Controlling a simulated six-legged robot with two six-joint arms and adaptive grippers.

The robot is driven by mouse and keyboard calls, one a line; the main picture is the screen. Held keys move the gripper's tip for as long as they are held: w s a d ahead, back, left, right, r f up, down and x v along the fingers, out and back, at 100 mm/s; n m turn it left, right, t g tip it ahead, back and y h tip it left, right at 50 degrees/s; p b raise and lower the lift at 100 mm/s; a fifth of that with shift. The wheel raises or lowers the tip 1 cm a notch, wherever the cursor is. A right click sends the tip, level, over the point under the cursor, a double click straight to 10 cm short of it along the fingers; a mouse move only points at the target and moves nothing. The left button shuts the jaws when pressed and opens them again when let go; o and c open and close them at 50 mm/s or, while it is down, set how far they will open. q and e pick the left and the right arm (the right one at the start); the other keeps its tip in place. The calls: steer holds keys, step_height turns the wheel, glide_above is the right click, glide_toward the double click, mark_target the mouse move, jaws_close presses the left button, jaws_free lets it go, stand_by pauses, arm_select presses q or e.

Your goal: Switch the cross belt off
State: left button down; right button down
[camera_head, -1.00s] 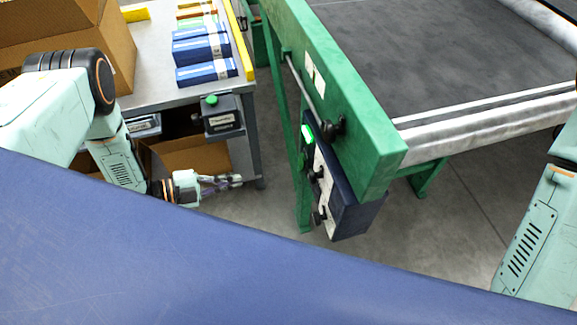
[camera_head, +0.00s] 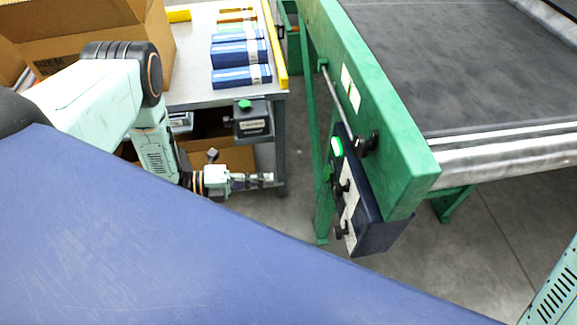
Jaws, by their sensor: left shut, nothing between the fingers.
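The cross belt (camera_head: 450,60) has a dark surface in a green frame at the upper right. On the frame's near side hangs a dark blue control box (camera_head: 385,233) with a pale front panel (camera_head: 350,212). A lit green lamp (camera_head: 336,147) and dark knobs or switches (camera_head: 340,232) show on the box; the panel is seen at a steep angle, so their settings cannot be told. My left gripper (camera_head: 268,180) is shut and empty, pointing right, left of the box and apart from it. My right gripper is out of view; only part of my right arm shows at the lower right.
A table (camera_head: 199,95) at the upper left holds a cardboard box (camera_head: 155,45) and blue carton stacks (camera_head: 240,75). A small box with a green button (camera_head: 245,105) hangs at its front. A black knob (camera_head: 368,143) sticks out of the green frame. Free floor lies between table and belt.

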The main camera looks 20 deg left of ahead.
mark_target(325, 177)
arm_select(q)
steer(key=b+x, duration=0.3)
steer(key=x, duration=0.9)
steer(key=shift+w+d+b, duration=0.1)
steer(key=shift+d+b, duration=0.05)
steer(key=shift+b, duration=0.2)
steer(key=shift+w+d, duration=0.2)
steer(key=shift+d, duration=0.05)
steer(key=shift+w+d+f, duration=0.15)
steer(key=shift+d, duration=0.1)
